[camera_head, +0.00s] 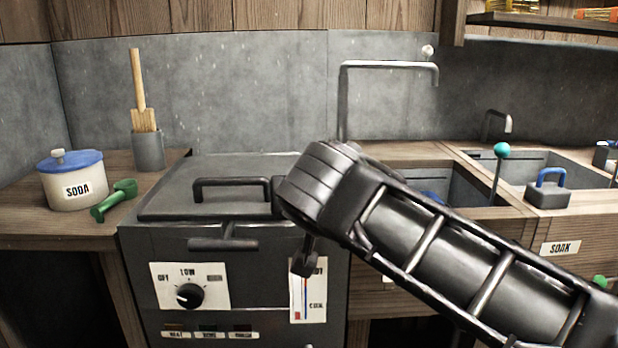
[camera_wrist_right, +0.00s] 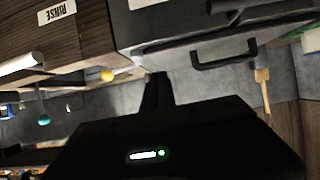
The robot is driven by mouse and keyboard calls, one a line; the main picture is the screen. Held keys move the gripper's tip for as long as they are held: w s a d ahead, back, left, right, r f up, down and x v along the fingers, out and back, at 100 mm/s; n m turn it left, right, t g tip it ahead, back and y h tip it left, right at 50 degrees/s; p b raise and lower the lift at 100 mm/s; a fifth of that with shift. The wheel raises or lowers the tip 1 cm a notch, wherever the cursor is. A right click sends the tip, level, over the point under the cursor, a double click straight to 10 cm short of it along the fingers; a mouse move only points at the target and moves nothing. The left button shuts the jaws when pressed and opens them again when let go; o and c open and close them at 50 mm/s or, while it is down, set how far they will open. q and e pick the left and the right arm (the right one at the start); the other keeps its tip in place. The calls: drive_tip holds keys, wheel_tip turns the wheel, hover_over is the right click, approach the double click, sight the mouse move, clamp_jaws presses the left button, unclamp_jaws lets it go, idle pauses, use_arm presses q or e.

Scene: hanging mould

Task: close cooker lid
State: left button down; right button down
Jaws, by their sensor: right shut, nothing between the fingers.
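The dark grey cooker (camera_head: 236,275) stands in the middle of the head view, with a dial and a gauge on its front. Its lid (camera_head: 240,165) appears to lie flat on top, with a black bar handle (camera_head: 232,184). The handle also shows in the right wrist view (camera_wrist_right: 224,60). My right arm comes in from the right, and my right gripper (camera_head: 304,262) points down by the cooker's front right, above the gauge. It is shut and empty; its fingers (camera_wrist_right: 157,92) are dark in the wrist view. The arm hides the lid's right side. My left gripper is not in view.
Sinks and a tall tap (camera_head: 343,100) are at the right. A blue-handled block (camera_head: 548,192) sits by the sink.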

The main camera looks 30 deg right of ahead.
drive_tip(key=s, duration=0.1)
drive_tip(key=s+a+f, duration=0.1)
drive_tip(key=s, duration=0.1)
drive_tip(key=shift+s+a+f, duration=0.15)
drive_tip(key=shift+a, duration=0.15)
idle(0.3)
